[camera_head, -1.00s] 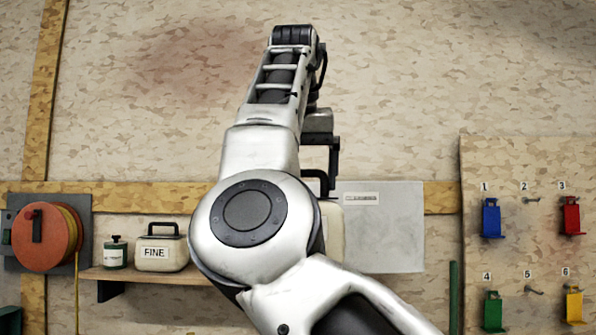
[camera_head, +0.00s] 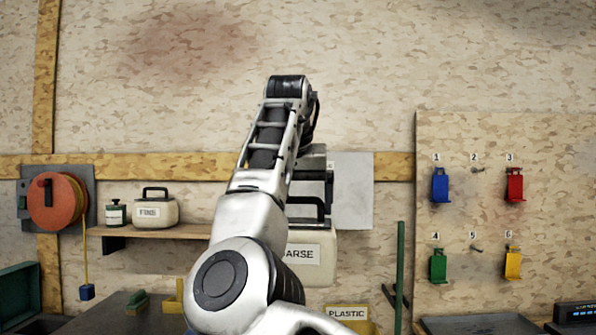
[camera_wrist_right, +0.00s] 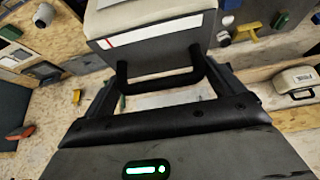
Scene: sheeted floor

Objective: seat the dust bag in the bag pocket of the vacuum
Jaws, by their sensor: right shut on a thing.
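My right gripper (camera_head: 318,187) is shut on the black handle (camera_head: 305,209) of a cream, boxy container (camera_head: 312,272), which I take to be the dust bag. Its label shows "ARSE"; my arm covers the label's left end. It hangs below the gripper, in front of the wall. In the right wrist view the gripper (camera_wrist_right: 160,88) has the handle between its fingers, and the cream body (camera_wrist_right: 150,28) with a red-striped label lies beyond. No vacuum or bag pocket can be made out. My left gripper is not in view.
A shelf (camera_head: 165,231) holds a cream "FINE" container (camera_head: 155,211) and a small green jar (camera_head: 115,212). A board (camera_head: 470,142) with coloured holders is at right. A dark bench (camera_head: 110,312) and a yellow "PLASTIC" bin (camera_head: 347,315) are below.

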